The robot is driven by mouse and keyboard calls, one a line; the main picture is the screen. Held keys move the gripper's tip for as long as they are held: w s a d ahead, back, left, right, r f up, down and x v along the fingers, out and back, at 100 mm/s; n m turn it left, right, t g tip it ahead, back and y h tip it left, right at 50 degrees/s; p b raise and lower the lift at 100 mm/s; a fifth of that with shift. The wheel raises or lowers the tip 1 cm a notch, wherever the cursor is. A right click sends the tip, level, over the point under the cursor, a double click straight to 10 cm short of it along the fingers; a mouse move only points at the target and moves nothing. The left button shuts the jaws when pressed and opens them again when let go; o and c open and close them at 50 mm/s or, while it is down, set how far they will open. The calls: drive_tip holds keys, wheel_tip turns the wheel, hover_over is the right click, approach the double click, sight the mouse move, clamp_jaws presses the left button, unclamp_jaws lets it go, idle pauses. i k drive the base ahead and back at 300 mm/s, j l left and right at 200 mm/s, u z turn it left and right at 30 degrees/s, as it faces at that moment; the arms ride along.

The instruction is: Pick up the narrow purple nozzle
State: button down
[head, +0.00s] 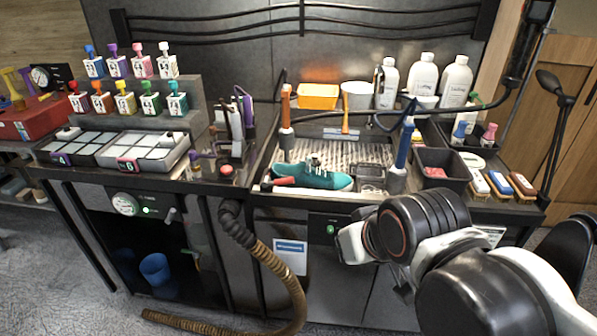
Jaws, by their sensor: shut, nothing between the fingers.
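A slim purple piece (27,80), which looks like the narrow nozzle, stands upright at the far left beside a yellow nozzle-like piece (12,88), by the red box. It is small, so its exact shape is hard to tell. My gripper (401,287) shows only as small dark parts below my wrist at the lower right, in front of the bench. It looks shut and empty. My arm hides most of it. The gripper is far from the purple piece, across the whole bench.
A red box (38,119) with a gauge sits at the left. Colourful bottles (117,66) stand on a stepped rack. A teal sneaker (312,176) lies at the sink. A brown hose (268,255) hangs in front of the bench. A lamp (561,100) stands at the right.

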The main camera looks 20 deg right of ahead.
sight(248, 103)
drive_tip(key=i+j+z, duration=0.1)
drive_tip(key=i+j, duration=0.2)
drive_tip(key=i+j+z, duration=0.15)
drive_tip(key=i+j, duration=0.15)
drive_tip(key=i+j+z, duration=0.1)
drive_tip(key=i+j, duration=0.15)
drive_tip(key=j, duration=0.2)
drive_tip(key=i+j+z, duration=0.15)
drive_tip(key=j, duration=0.3)
drive_tip(key=i, duration=0.1)
